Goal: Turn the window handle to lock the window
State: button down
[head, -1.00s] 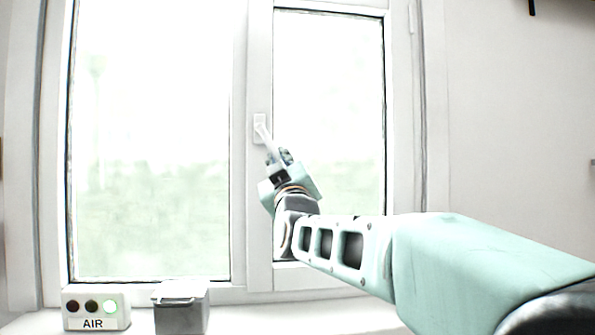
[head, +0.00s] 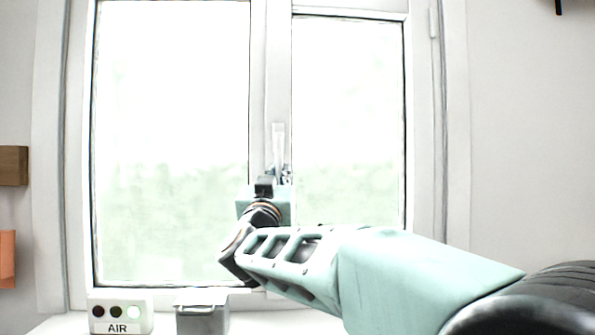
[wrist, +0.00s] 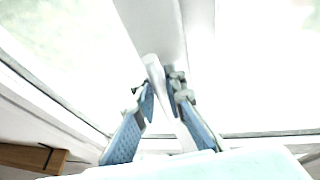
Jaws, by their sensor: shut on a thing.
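The white window handle (head: 278,146) is on the middle post of the window and points almost straight down in the head view. In the wrist view the handle (wrist: 153,68) runs down between the blue finger pads. My gripper (head: 279,175) is at the handle's lower end. In the wrist view my gripper (wrist: 162,100) is shut on the handle. The window (head: 347,120) looks closed in its white frame. The handle's lowest part is partly hidden by the fingers and the gripper body.
On the sill below stand a white box (head: 121,312) labelled AIR, with a green light lit, and a grey lidded container (head: 202,315). A wooden block (head: 13,166) and an orange item (head: 7,260) are at the left wall.

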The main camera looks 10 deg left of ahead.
jog(key=shift+r, duration=0.15)
jog(key=c, duration=2)
grip_release()
jog(key=shift+o, duration=0.2)
jog(key=shift+s, duration=0.1)
jog(key=v, duration=0.7)
jog(key=shift+s, duration=0.2)
